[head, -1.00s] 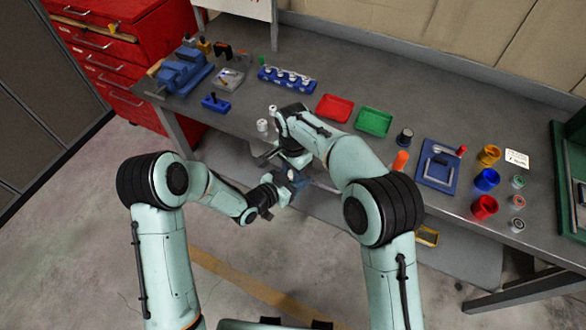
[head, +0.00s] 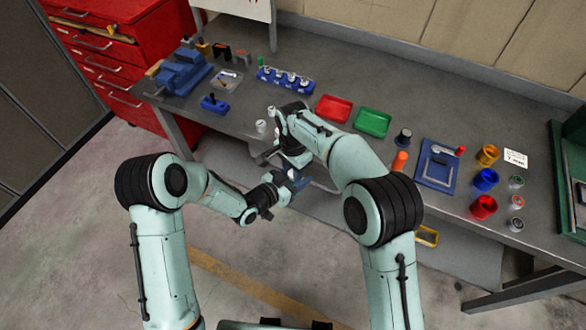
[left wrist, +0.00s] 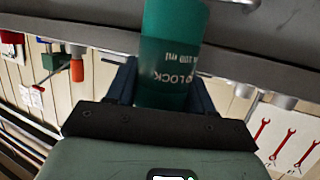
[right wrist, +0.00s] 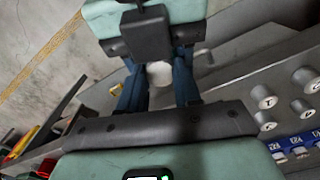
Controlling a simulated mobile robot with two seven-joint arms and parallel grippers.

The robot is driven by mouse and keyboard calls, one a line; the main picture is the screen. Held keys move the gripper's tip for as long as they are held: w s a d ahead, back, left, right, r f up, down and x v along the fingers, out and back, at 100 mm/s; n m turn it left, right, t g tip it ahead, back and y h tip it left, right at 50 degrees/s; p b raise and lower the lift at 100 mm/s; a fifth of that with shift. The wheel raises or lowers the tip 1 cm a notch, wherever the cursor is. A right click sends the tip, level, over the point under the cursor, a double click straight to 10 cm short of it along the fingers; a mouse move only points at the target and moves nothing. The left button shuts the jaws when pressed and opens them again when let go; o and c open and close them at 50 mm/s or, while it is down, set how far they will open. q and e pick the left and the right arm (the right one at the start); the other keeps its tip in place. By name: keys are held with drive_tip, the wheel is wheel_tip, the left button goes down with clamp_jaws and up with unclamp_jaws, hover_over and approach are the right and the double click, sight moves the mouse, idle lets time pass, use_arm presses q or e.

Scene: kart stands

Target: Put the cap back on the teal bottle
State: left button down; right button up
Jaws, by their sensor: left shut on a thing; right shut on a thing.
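The teal bottle (left wrist: 172,55) with pale lettering is between the fingers of my left gripper (left wrist: 163,88), which is shut on it. Its upper end runs out of the left wrist view. A small white cap (right wrist: 160,74) shows between the blue fingers of my right gripper (right wrist: 158,85), which is shut on it. My left gripper shows just beyond the cap in the right wrist view (right wrist: 145,35). In the head view both grippers are close together before the bench's front edge. The arms hide the bottle's mouth, so I cannot tell whether cap and bottle touch.
The grey bench (head: 330,78) bears a red tray (head: 334,108), a green tray (head: 373,122) and a blue rack (head: 286,80). An orange-topped item (head: 400,161) stands right of my right arm.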

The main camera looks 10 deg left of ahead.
drive_tip(key=shift+s+a+r, duration=0.15)
drive_tip(key=shift+a+r, duration=0.05)
drive_tip(key=shift+r, duration=0.25)
idle(0.5)
drive_tip(key=shift+d+f, duration=0.2)
drive_tip(key=shift+f, duration=0.8)
idle(0.5)
drive_tip(key=o, duration=0.7)
drive_tip(key=shift+d+f, duration=0.1)
drive_tip(key=shift+r, duration=2.25)
drive_tip(key=shift+a, duration=0.2)
drive_tip(key=c, duration=0.5)
